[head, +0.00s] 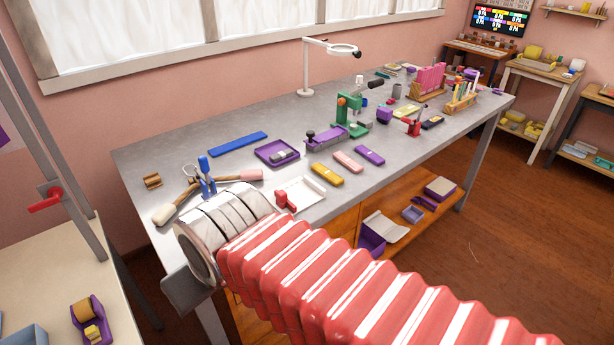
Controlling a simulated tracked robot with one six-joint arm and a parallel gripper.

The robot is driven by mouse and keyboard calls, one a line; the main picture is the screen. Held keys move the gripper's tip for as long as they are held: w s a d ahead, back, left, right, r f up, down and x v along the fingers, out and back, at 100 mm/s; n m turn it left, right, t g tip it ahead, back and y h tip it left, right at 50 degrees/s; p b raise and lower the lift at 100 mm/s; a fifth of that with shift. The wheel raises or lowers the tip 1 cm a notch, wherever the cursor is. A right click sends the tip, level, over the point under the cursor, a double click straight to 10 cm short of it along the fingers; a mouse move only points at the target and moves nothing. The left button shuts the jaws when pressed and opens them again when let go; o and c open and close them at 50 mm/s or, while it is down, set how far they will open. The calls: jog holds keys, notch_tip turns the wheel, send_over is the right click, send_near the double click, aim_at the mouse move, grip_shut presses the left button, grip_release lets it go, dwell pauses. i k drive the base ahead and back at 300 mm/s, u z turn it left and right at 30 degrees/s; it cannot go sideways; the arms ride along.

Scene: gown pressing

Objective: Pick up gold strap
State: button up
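The gold strap (327,175) is a short, flat yellow bar with a small mark on top. It lies on the grey bench (225,165) near its front edge, in a row with a pink strap (348,161) and a purple strap (370,154). Nothing covers it. My arm, with red ribbed covering and a metal end, reaches in from the lower right, in front of and left of the gold strap. A dark grey piece shows below the metal end. I cannot make out my fingertips, so whether the gripper is open or shut does not show.
A white tray (312,196) with a red clamp (285,199) stands left of the gold strap. Behind are a purple tray (265,152), a green press (350,125) and a lamp (306,70). The bench's back left is mostly clear.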

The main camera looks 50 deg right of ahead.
aim_at(331, 177)
jog(key=u, duration=0.2)
jog(key=k, duration=1)
jog(key=z, duration=0.5)
jog(key=i, duration=1)
jog(key=z, duration=0.05)
